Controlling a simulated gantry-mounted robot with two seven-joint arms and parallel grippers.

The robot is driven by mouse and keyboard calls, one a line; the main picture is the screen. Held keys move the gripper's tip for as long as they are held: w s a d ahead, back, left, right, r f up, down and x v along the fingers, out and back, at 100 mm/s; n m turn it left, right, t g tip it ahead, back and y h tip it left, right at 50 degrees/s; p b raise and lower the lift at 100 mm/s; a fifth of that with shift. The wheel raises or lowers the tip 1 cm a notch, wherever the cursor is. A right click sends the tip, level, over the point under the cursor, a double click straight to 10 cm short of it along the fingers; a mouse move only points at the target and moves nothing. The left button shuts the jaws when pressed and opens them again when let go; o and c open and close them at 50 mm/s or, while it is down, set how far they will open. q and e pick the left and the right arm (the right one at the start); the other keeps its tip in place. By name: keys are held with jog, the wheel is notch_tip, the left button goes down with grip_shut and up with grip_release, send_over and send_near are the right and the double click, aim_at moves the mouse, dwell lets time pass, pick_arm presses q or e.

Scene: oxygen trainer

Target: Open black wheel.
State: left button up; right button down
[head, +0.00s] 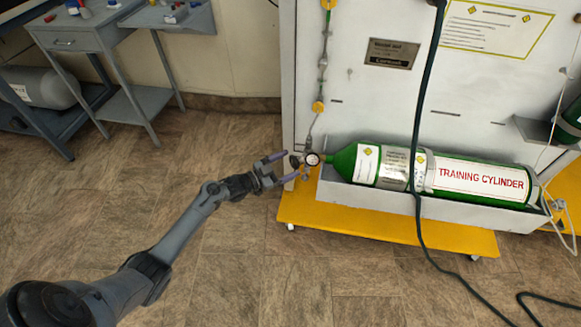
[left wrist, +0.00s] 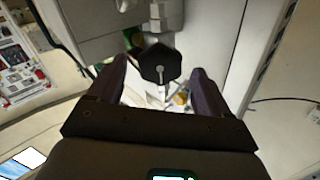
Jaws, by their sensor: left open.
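The black wheel (left wrist: 160,63) is a dark, many-sided knob with a pale centre stem, seen between my finger tips in the left wrist view. In the head view it is a small dark shape (head: 295,161) at the valve end of the green training cylinder (head: 480,179), beside a round gauge (head: 312,159). My left gripper (head: 286,167) is open, with one finger on each side of the wheel. A gap shows between the wheel and each finger in the left wrist view; contact cannot be told. My right gripper is not in view.
The cylinder lies in a white tray on a yellow wheeled base (head: 385,230). A dark hose (head: 421,110) hangs in front of it. A grey workbench (head: 75,38) with small items stands at the far left. The floor around my left arm is clear.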

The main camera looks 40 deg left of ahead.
pick_arm(q)
jog(key=shift+x, duration=0.8)
jog(key=c, duration=1)
jog(key=shift+c, duration=0.2)
